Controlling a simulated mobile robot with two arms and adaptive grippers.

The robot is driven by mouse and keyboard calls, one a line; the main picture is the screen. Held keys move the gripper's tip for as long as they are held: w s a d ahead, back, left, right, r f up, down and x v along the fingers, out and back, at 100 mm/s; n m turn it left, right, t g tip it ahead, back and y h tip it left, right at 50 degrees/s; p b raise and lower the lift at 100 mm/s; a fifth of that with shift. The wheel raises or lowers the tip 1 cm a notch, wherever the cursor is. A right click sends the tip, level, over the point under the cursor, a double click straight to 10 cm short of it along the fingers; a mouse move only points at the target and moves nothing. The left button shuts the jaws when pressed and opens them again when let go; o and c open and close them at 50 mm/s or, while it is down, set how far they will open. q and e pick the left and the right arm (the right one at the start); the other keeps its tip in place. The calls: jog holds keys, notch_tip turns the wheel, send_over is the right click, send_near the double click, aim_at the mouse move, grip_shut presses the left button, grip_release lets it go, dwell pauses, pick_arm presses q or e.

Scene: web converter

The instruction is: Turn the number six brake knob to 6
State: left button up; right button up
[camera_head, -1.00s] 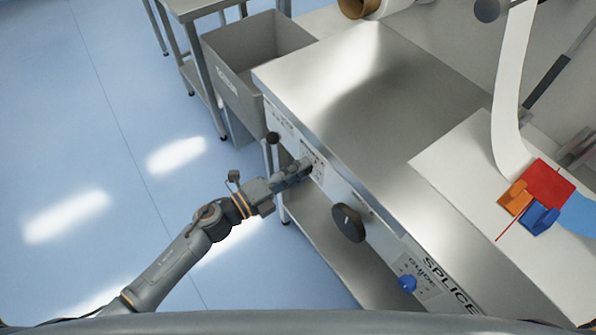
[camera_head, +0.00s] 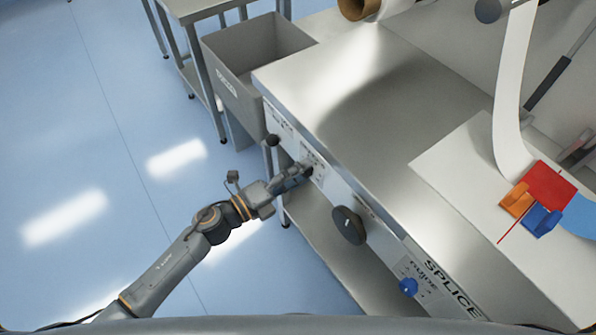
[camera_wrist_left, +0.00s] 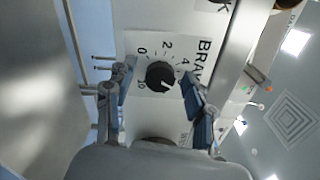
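The black brake knob (camera_wrist_left: 160,75) sits on a white dial plate marked BRAKE in the left wrist view. Numbers 0, 2, 4 and 10 show around it; a 6 is not readable. A short white mark on the knob points toward the lower right in that view. My left gripper (camera_wrist_left: 161,93) is open, with one finger on each side of the knob; I cannot tell whether either finger touches it. In the head view my left gripper (camera_head: 302,174) is at the panel on the table's front, largely covering the knob. My right gripper is not in view.
On the same front panel are a large black knob (camera_head: 348,225), a blue guide knob (camera_head: 408,287) and a black ball handle (camera_head: 272,140). The steel tabletop (camera_head: 370,90) lies above. A grey bin (camera_head: 225,90) stands behind left. The blue floor at left is clear.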

pick_arm(q)
jog(key=v, duration=1.2)
dwell(0.4)
